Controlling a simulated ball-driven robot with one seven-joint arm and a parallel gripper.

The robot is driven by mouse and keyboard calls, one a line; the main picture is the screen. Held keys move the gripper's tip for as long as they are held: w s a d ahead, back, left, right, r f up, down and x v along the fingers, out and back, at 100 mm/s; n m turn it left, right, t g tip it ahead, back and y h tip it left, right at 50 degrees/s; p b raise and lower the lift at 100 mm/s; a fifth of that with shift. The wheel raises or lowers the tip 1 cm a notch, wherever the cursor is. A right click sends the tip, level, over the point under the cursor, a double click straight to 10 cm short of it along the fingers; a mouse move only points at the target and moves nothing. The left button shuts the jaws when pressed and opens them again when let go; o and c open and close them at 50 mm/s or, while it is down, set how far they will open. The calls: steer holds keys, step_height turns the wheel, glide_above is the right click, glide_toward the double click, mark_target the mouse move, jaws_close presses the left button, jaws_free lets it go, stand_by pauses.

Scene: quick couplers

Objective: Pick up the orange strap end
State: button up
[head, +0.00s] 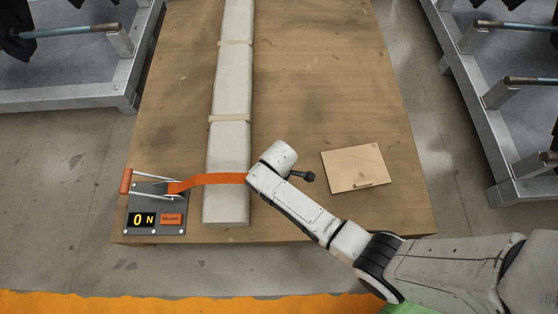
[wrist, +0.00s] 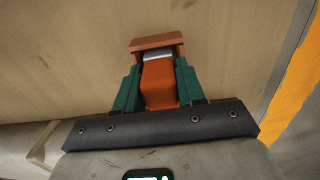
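The orange strap (head: 212,179) runs from the ratchet unit at the left across the pale beam to my wrist, where my arm hides the rest in the head view. In the wrist view the orange strap end (wrist: 160,84) lies between the two green fingers of my gripper (wrist: 159,76). A pale band and a wider rust-orange tip (wrist: 157,43) stick out past the fingertips. The fingers appear to be against both sides of the strap end, with no clear gap. My arm hides the gripper in the head view.
The long pale beam (head: 229,90) lies on the wooden table (head: 310,80). The ratchet unit (head: 153,207) has a display reading 0 N. A light wooden board (head: 353,168) lies to the right of my wrist. Metal racks (head: 85,98) flank the table.

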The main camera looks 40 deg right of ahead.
steer(key=c, duration=0.6)
steer(key=shift+o, duration=0.2)
